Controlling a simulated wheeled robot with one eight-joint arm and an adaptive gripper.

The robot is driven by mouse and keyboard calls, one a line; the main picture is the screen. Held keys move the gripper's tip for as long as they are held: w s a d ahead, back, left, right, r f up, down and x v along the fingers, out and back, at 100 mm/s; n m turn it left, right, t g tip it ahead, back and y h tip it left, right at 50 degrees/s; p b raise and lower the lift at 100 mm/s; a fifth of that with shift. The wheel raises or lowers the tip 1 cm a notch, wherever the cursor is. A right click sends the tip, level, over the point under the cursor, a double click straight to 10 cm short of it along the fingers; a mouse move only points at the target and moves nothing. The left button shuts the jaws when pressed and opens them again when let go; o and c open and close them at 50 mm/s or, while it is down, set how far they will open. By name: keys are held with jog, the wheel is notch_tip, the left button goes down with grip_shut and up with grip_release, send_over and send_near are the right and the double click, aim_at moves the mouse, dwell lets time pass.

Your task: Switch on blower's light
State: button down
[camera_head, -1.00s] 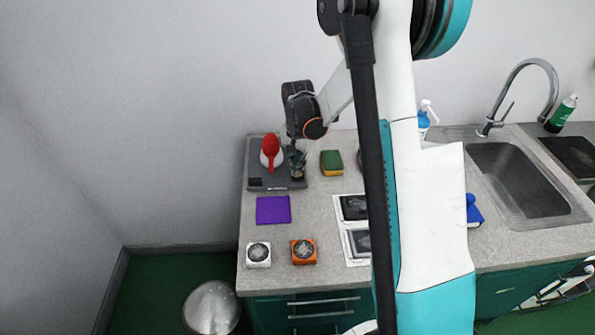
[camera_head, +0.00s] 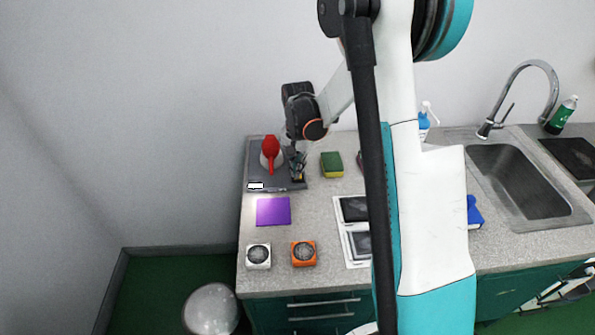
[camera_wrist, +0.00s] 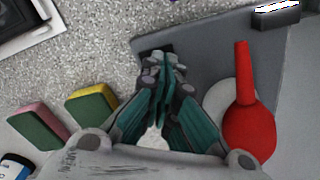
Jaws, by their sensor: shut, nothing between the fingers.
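A flat dark grey unit (camera_head: 258,160), which seems to be the blower, lies at the back left of the counter. It also shows in the wrist view (camera_wrist: 205,62). A lamp (camera_head: 255,186) on its front left corner glows white, and it shows as a bright strip in the wrist view (camera_wrist: 277,8). A small dark switch (camera_wrist: 155,50) sits near another corner of the unit. My gripper (camera_wrist: 165,72) is shut and empty, pointing down with its fingertips at this switch. I cannot tell whether they touch it. In the head view my gripper (camera_head: 298,172) is over the unit's right side.
A red spoon (camera_wrist: 243,95) on a round white rest stands on the unit, close beside my gripper. A green and yellow sponge (camera_head: 332,164) lies to the right. A purple pad (camera_head: 273,211), a white fan (camera_head: 258,256) and an orange fan (camera_head: 304,253) lie in front.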

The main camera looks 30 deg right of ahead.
jog(key=shift+r+p, duration=1.6)
jog(key=shift+r, duration=1.45)
jog(key=s+a+r+n+t+b, duration=0.3)
jog(key=s+a+r+n, duration=0.3)
jog(key=s+r, duration=0.55)
jog(key=s+a+r+n+t+b, duration=0.1)
jog(key=s+a+n+t, duration=0.3)
jog(key=s, duration=0.8)
jog(key=shift+s+a+r+n+b, duration=0.3)
jog(key=shift+a+b, duration=0.2)
jog(key=shift+a, duration=0.65)
